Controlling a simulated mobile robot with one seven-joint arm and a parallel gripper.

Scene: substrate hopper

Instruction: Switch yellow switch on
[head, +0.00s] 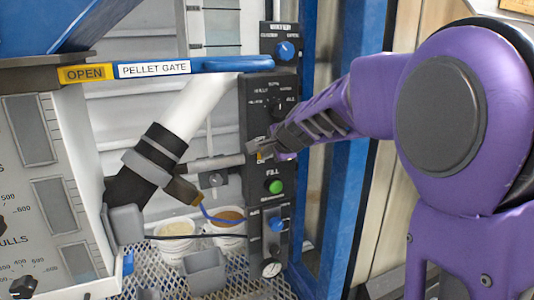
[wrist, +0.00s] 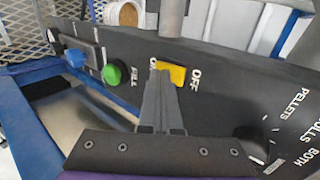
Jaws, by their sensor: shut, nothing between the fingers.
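The yellow switch (wrist: 174,74) sits on the dark control panel, with the word OFF just to its right in the wrist view. A small bit of white lettering shows at its left end, partly hidden. My gripper (wrist: 161,84) is shut and empty, its fingertips at the switch's lower left edge. I cannot tell whether they touch it. In the head view my gripper (head: 264,147) is at the panel, and only a small yellow patch of the switch (head: 261,156) shows beside it. I cannot tell which way the switch is tipped.
On the panel (head: 256,118), a green FILL button (head: 274,186) sits below the switch, with a blue knob (head: 277,225) lower down. A selector knob (head: 280,107) and another blue knob (head: 285,50) are above. A blue pellet gate handle (head: 225,64) reaches across to the panel.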

